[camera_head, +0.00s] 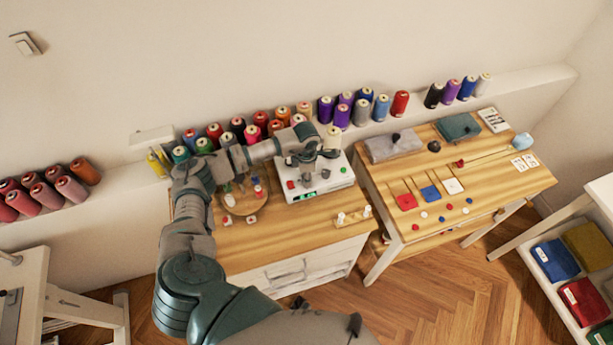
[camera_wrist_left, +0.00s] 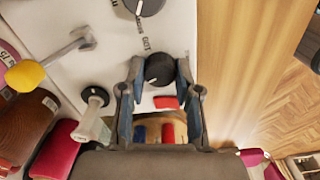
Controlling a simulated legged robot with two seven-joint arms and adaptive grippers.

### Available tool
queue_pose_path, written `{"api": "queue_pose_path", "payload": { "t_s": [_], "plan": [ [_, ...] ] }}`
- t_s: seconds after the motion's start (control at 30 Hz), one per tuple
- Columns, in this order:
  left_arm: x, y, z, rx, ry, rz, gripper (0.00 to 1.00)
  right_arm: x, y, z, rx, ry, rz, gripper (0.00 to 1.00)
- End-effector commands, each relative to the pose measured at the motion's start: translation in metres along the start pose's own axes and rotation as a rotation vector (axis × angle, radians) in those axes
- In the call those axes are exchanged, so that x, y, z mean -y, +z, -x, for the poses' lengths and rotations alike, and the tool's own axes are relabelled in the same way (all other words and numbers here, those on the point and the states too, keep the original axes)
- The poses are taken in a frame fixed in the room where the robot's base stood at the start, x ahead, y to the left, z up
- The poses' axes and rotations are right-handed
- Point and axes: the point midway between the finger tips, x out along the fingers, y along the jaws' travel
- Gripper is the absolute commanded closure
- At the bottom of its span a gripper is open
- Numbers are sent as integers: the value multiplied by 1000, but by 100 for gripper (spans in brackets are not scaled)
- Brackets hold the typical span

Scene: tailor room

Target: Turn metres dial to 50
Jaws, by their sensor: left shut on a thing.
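The white machine (camera_head: 338,178) stands on the wooden worktop against the wall, with a red button and a small green-lit display on its front. My left gripper (camera_head: 312,150) reaches over it from the left. In the left wrist view, my left gripper (camera_wrist_left: 160,74) is shut on a black dial (camera_wrist_left: 160,68) with a white pointer line, one finger on each side. A second black dial (camera_wrist_left: 146,5) with a white mark is partly cut off at the top edge. The lettering beside the dials is too small to read surely. My right gripper is not in view.
A red button (camera_wrist_left: 165,102) sits close to the held dial. A yellow-ended lever (camera_wrist_left: 25,75) and a spool holder (camera_wrist_left: 95,96) are to the left. Thread spools (camera_head: 263,121) line the wall ledge. A second table (camera_head: 480,180) with cloth pieces stands to the right.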

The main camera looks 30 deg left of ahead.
Motion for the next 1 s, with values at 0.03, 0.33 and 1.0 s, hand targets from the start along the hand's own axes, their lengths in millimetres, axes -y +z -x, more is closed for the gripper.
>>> {"api": "queue_pose_path", "payload": {
  "t_s": [0.03,0.33,1.0],
  "plan": [
    [-2,0,1,1,5,3,100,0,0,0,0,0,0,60],
    [-2,0,1,1,4,4,42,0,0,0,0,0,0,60],
    [-2,0,75,4,4,2,42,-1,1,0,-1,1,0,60]
  ]
}}
